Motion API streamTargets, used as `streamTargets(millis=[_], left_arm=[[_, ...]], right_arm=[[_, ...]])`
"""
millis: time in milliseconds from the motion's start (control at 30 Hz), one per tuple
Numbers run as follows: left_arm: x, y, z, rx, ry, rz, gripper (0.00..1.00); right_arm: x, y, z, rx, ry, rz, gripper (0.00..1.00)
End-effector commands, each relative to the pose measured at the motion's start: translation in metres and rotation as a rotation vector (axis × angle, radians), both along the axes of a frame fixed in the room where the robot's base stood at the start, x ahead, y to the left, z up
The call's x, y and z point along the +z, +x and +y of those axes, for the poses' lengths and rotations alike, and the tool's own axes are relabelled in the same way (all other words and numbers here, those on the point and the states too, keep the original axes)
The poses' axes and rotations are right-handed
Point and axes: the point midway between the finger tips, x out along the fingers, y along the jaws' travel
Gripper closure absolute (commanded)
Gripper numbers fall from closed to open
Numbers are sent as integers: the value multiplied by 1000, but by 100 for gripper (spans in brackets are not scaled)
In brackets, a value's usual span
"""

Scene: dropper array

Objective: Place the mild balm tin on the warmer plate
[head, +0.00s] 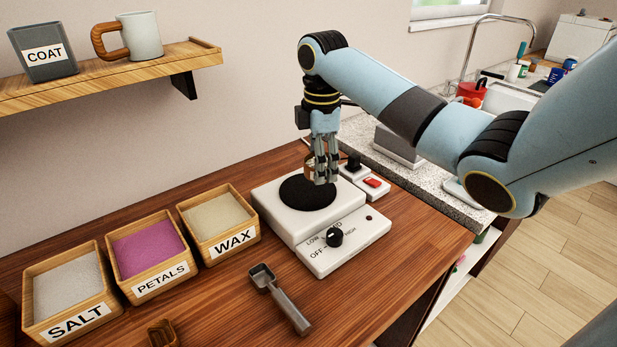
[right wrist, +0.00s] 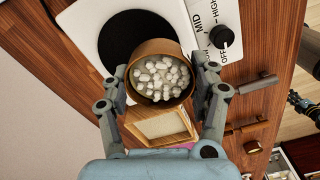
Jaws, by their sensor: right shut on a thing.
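My right gripper (head: 322,178) is shut on a round copper-coloured tin (right wrist: 160,78) filled with white pellets. In the head view the tin (head: 310,166) is partly hidden behind the fingers; no label shows on it. The tin is upright at the back edge of the black warmer plate (head: 305,194), seemingly just above it; I cannot tell whether they touch. In the right wrist view the tin covers part of the black plate (right wrist: 122,38).
The white warmer body (head: 275,212) has a black knob (head: 335,238) at its front. A small box with a red switch (head: 373,182) stands behind right. Salt (head: 68,285), petals (head: 148,250) and wax (head: 217,216) trays stand left. A metal scoop (head: 281,300) lies in front.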

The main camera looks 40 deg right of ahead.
Motion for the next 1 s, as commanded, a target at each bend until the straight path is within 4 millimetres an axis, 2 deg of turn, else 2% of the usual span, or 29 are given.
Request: streamTargets(millis=[100, 267, 367, 600, 1000], left_arm=[[0, 0, 0, 0, 0, 0, 60], [-1, 0, -1, 1, -1, -1, 60], [1, 0, -2, 1, -3, -1, 60], [5, 0, -5, 1, -5, -1, 60], [3, 0, -5, 1, -5, -1, 60]], right_arm=[[-13, 23, 0, -1, 2, 0, 74], [-22, 37, -1, 0, 0, 0, 74], [-28, 39, -1, 1, -1, 2, 74], [-61, 38, -1, 1, -2, 1, 74], [-67, 38, -2, 0, -2, 0, 74]])
